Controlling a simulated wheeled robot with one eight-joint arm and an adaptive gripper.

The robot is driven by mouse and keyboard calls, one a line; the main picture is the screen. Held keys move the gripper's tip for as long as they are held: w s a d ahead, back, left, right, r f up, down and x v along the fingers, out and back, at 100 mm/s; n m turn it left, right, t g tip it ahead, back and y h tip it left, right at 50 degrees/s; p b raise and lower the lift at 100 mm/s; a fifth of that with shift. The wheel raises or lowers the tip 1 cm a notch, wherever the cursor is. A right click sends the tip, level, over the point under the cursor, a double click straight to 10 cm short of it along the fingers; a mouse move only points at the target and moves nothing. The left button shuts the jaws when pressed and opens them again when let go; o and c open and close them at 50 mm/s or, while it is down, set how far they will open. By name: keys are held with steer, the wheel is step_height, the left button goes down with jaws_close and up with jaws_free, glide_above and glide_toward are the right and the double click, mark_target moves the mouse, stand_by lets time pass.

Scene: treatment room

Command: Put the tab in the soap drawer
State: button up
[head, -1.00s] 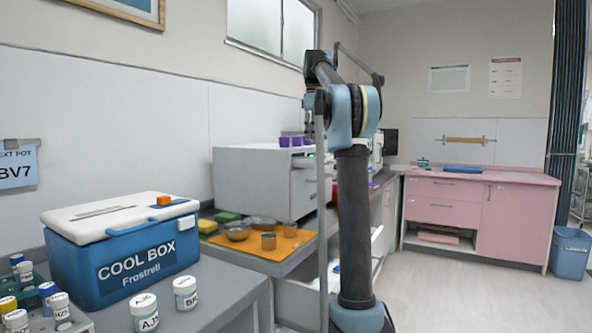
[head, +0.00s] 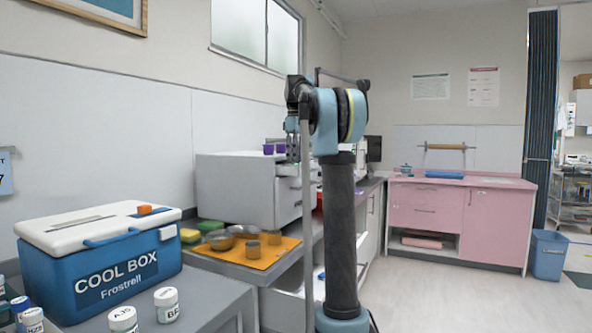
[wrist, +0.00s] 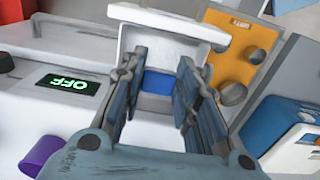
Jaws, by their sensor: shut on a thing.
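In the wrist view my gripper (wrist: 160,75) has its two dark blue-grey fingers around a small block, the tab (wrist: 158,82), which shows a blue face. An open white drawer (wrist: 165,18) lies beyond and below the fingertips; I take it as the soap drawer. The tab appears over the drawer; the height between them is hard to judge. In the head view my gripper (head: 292,128) points down above the front of the grey-white machine (head: 235,190). The tab is too small to make out there.
A display reading OFF (wrist: 75,85) and a purple cup (wrist: 40,152) lie beside the drawer. An orange mat (head: 262,253) with metal bowls and cups is in front of the machine. A blue cool box (head: 100,270) stands nearer. Pink cabinets (head: 460,215) are at the back right.

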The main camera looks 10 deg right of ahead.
steer(key=shift+f, duration=2.05)
steer(key=o, duration=0.8)
steer(key=shift+f, duration=0.1)
step_height(320, 180, up, 12)
steer(key=shift+r, duration=0.1)
